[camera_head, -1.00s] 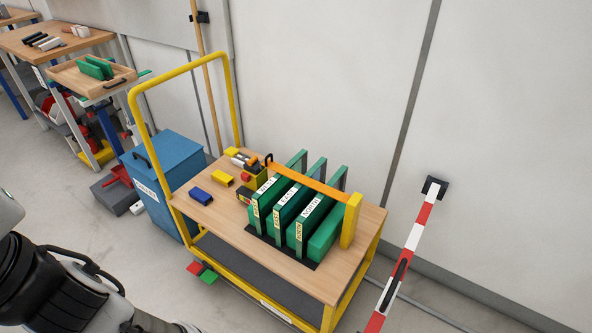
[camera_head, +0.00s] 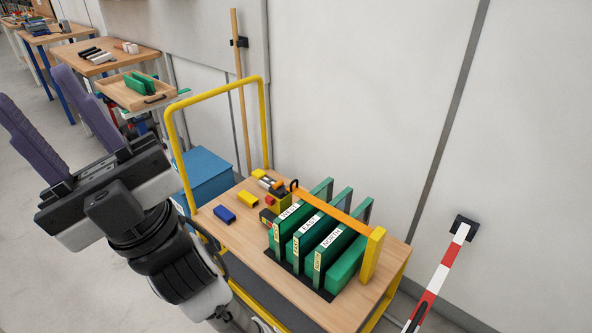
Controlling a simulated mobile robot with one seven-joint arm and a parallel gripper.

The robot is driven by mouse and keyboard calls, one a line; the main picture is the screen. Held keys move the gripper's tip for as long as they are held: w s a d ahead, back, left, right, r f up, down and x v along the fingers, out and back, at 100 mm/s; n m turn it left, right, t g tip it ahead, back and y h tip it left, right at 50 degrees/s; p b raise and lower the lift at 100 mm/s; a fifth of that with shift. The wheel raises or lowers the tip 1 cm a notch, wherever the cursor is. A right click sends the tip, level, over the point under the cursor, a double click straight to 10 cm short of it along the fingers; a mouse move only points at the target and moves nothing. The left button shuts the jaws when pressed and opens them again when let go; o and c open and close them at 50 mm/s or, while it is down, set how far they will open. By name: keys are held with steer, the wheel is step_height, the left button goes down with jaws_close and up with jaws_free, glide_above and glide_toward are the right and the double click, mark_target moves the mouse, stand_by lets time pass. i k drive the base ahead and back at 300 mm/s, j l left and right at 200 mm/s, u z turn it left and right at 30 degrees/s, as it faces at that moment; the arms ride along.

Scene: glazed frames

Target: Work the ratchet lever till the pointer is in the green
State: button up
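The ratchet unit (camera_head: 279,202) is a small yellow block on the cart, at the far end of an orange strap (camera_head: 330,208). A small black lever (camera_head: 294,185) stands up beside it. The strap runs over the green frames labelled WEST, EAST and NORTH (camera_head: 330,241) to a yellow post (camera_head: 373,256). The pointer and its green zone are too small to make out. My gripper (camera_head: 32,83) is at the left, its two purple fingers spread apart and empty. It is raised, well left of the ratchet unit and touching nothing.
The wooden cart top (camera_head: 245,232) carries a blue block (camera_head: 225,214) and a yellow block (camera_head: 248,199). A red-white barrier (camera_head: 437,280) is at right.

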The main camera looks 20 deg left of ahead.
mark_target(258, 174)
steer(key=j+z, duration=0.3)
steer(key=j, duration=0.15)
steer(key=i+j+z, duration=0.1)
steer(key=j+z, duration=0.2)
steer(key=j, duration=0.2)
steer(key=j+z, duration=0.15)
steer(key=j, duration=0.4)
steer(key=k+j+z, duration=0.15)
steer(key=j, duration=1)
steer(key=k+j, duration=0.1)
steer(key=j, duration=0.5)
steer(key=j+z, duration=0.1)
steer(key=j, duration=0.55)
steer(key=k+j, duration=0.15)
steer(key=j, duration=1.15)
steer(key=k+z, duration=0.05)
